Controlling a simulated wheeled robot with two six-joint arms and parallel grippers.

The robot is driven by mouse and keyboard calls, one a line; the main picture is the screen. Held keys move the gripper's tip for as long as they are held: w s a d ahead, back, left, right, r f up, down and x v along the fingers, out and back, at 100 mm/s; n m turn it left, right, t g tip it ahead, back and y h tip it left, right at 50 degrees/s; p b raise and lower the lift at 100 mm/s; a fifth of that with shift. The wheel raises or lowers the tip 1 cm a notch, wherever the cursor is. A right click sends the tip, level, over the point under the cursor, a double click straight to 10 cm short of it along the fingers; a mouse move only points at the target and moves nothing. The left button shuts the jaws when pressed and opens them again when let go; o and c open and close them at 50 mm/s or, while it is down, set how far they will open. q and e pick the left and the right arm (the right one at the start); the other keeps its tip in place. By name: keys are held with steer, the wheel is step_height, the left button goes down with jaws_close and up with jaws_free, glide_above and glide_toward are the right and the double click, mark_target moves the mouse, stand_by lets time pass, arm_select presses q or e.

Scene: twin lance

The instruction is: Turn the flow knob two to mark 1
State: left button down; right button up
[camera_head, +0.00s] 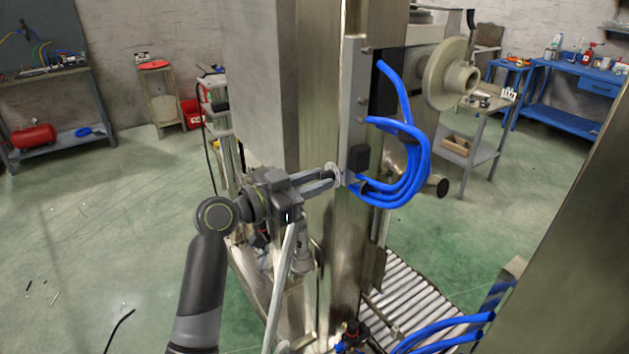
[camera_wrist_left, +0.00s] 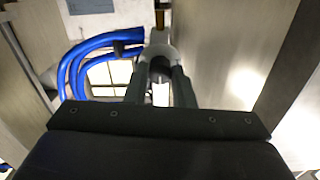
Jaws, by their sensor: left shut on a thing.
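The flow knob (camera_wrist_left: 161,73) is a small dark knob in front of a pale round dial plate (camera_wrist_left: 160,48) in the left wrist view. The dial plate also shows in the head view, small and pale (camera_head: 332,169), on the side of the steel column. My left gripper (camera_head: 328,178) reaches in from the left, with its fingers on both sides of the knob and shut on it. In the left wrist view its two fingers (camera_wrist_left: 161,84) flank the knob. The dial's marks and the knob's pointer are too small to read. My right gripper is in neither view.
Thick blue hoses (camera_head: 412,170) loop out of the steel column (camera_head: 345,240) just right of the knob. A big pale flanged wheel (camera_head: 447,75) sits higher up. A roller conveyor (camera_head: 412,295) lies below. Workbenches (camera_head: 575,85) stand far back, with open green floor between.

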arm_select(q)
steer(key=n+p, duration=0.1)
steer(key=n, duration=0.3)
steer(key=shift+n, duration=0.4)
steer(key=n+p, duration=0.2)
steer(key=n, duration=0.2)
steer(key=shift+r+n, duration=0.1)
steer(key=shift+n, duration=0.2)
steer(key=n+p, duration=0.3)
steer(key=n, duration=0.2)
steer(key=shift+p, duration=0.3)
steer(key=n+p, duration=0.2)
steer(key=n, duration=0.1)
steer(key=shift+n+p, duration=0.5)
steer(key=shift+n, duration=0.5)
steer(key=c, duration=1.2)
jaws_free()
steer(key=shift+c, duration=0.2)
